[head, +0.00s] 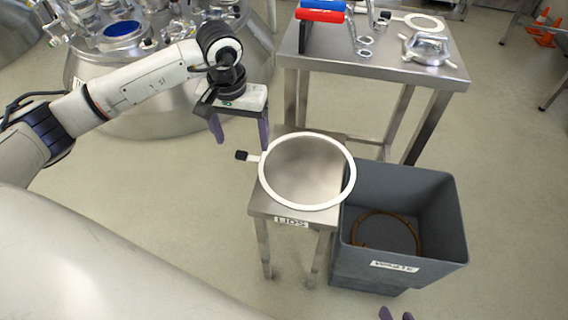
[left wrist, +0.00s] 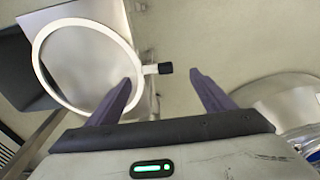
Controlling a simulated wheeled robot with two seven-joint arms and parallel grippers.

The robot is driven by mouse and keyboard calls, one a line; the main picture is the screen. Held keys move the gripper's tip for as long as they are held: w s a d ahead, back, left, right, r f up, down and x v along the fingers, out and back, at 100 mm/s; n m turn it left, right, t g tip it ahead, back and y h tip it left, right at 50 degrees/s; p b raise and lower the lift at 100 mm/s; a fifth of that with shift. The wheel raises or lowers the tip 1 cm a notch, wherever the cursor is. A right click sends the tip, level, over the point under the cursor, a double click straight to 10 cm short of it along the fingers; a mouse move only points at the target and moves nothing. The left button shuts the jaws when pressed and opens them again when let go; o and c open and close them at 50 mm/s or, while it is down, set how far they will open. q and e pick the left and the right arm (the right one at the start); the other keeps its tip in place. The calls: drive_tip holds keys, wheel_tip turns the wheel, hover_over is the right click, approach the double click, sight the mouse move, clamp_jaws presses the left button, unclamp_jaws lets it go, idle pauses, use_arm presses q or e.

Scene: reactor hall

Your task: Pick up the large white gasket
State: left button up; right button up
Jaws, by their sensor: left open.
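The large white gasket (head: 352,172) is a flat ring lying on a small steel stand, its rim reaching past the top's edges. Its short tab with a black end (head: 242,156) sticks out to the left. The gasket (left wrist: 86,23) and its black tab end (left wrist: 166,68) also show in the left wrist view. My left gripper (head: 242,143) is open and empty, beside the tab end in the head view; in the left wrist view the tab end shows between its fingers (left wrist: 161,77).
The labelled steel stand (head: 270,208) is next to a grey waste bin (head: 449,215) holding a brown ring (head: 417,233). A steel table (head: 330,65) behind carries red and blue handled tools, a clamp and a smaller white ring (head: 425,28). A steel vessel (head: 165,115) stands left.

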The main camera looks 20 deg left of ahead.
sight(249, 156)
use_arm(q)
drive_tip(key=f, duration=0.1)
drive_tip(key=f+b, duration=0.1)
drive_tip(key=f, duration=0.1)
drive_tip(key=w+f, duration=0.1)
drive_tip(key=f, duration=0.1)
drive_tip(key=shift+d+f, duration=0.1)
drive_tip(key=shift+d, duration=0.15)
drive_tip(key=shift+c, duration=0.3)
drive_tip(key=c, duration=1.2)
